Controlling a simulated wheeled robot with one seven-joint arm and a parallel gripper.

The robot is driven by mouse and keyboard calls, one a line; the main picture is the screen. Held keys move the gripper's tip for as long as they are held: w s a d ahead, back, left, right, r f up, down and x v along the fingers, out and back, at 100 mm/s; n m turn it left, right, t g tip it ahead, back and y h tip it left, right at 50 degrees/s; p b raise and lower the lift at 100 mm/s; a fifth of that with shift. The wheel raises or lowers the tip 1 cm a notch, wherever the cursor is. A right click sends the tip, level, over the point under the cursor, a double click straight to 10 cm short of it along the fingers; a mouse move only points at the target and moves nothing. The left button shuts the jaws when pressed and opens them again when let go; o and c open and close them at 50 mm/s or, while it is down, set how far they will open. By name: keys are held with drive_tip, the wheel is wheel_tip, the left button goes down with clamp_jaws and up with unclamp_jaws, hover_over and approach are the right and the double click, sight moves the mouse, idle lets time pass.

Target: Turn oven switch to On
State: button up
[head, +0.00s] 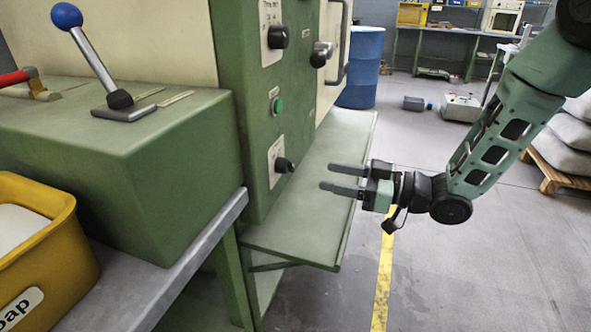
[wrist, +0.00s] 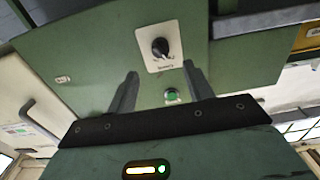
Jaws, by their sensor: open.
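A black rotary switch (head: 284,165) on a white plate sits low on the green machine's front panel. Its plate lettering is too small to read surely, so I cannot confirm it is the oven switch. In the wrist view the same switch (wrist: 160,47) lies ahead, between and beyond the fingertips. My gripper (head: 328,177) is open and empty, to the right of the switch and apart from it, with its fingers pointing at the panel. The fingers also show in the wrist view (wrist: 160,82). The switch's exact setting is unclear.
A green button (head: 279,105) is above the switch. Higher up are another black knob (head: 278,37) and a handle (head: 321,54). A green shelf (head: 300,225) juts out below my gripper.

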sight(294, 169)
drive_tip(key=x, duration=0.9)
drive_tip(key=c, duration=1)
